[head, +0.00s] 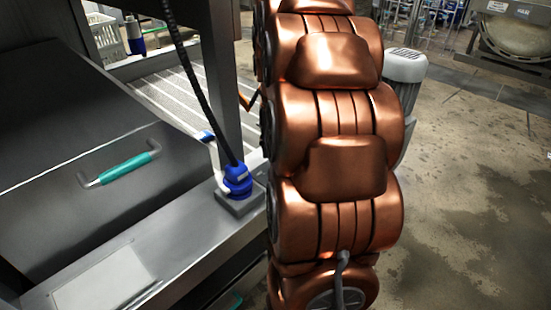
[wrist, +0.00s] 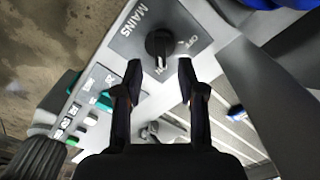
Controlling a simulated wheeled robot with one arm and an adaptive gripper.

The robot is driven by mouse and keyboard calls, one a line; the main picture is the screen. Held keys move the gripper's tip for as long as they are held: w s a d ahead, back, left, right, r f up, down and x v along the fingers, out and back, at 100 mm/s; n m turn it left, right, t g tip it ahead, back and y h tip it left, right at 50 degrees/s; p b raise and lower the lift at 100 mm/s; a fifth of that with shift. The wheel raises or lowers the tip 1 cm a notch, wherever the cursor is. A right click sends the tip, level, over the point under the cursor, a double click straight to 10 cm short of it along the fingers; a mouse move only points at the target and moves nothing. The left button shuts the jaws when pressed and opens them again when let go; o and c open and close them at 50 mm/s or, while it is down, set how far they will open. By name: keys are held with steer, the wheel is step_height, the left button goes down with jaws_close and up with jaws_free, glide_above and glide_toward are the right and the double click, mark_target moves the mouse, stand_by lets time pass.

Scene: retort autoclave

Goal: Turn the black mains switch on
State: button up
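The black mains switch (wrist: 159,44) is a round knob on a grey plate (wrist: 183,22) lettered MAINS, at the top middle of the wrist view. An OFF mark shows to the right of the knob, and part of a light mark shows just below it. I cannot tell for sure which way the knob points. My gripper (wrist: 159,72) is open and empty. Its two black fingertips are spread on either side, just below the knob in the picture. I cannot tell whether they touch the panel. The switch and gripper do not show in the head view.
Green and white buttons (wrist: 104,101) sit on the panel to the left. In the head view, a steel lid with a teal handle (head: 122,167) and a blue cable connector (head: 237,181) are left of my copper arm. A grey motor (head: 405,68) stands behind it. Floor is open at right.

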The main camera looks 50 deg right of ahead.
step_height(320, 180, up, 7)
steer(key=shift+r, duration=0.2)
stand_by(1.1)
